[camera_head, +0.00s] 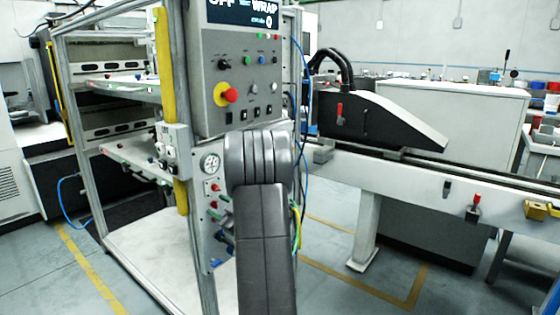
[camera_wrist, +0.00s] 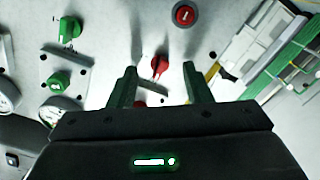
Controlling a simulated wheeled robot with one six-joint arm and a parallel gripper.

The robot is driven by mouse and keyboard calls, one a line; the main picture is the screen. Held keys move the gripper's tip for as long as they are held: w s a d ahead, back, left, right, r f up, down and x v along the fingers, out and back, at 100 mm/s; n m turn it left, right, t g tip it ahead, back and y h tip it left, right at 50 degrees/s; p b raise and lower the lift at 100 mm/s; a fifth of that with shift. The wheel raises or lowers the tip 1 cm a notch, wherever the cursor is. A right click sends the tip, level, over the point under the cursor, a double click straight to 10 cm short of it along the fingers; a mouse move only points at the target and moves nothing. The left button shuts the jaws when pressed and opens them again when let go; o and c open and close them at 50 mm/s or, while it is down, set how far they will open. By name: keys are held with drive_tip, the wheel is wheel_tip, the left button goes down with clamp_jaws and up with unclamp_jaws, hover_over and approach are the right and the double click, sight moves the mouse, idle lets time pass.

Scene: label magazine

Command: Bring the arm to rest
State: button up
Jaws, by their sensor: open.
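My gripper (camera_wrist: 159,67) is open in the wrist view, its two dark green fingers well apart with nothing held between them. It points at a white valve panel (camera_wrist: 95,45). A small red valve handle (camera_wrist: 160,65) shows between the fingertips, apart from both as far as I can see. Another red part shows lower between the fingers, mostly hidden. In the head view my dark grey arm reaches up to the same panel (camera_head: 215,245), below the control box, and hides the gripper and part of the panel.
Green valve handles (camera_wrist: 69,30), a red button (camera_wrist: 184,15) and round gauges are close by. The grey control box (camera_head: 240,85) with a red emergency knob (camera_head: 230,95) stands above my arm. A yellow post (camera_head: 166,80) is left, a conveyor (camera_head: 400,170) right. Open floor lies between.

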drive_tip(key=m+p, duration=0.5)
drive_tip(key=p, duration=0.4)
drive_tip(key=shift+r+m, duration=0.1)
drive_tip(key=shift+m, duration=0.2)
idle(0.4)
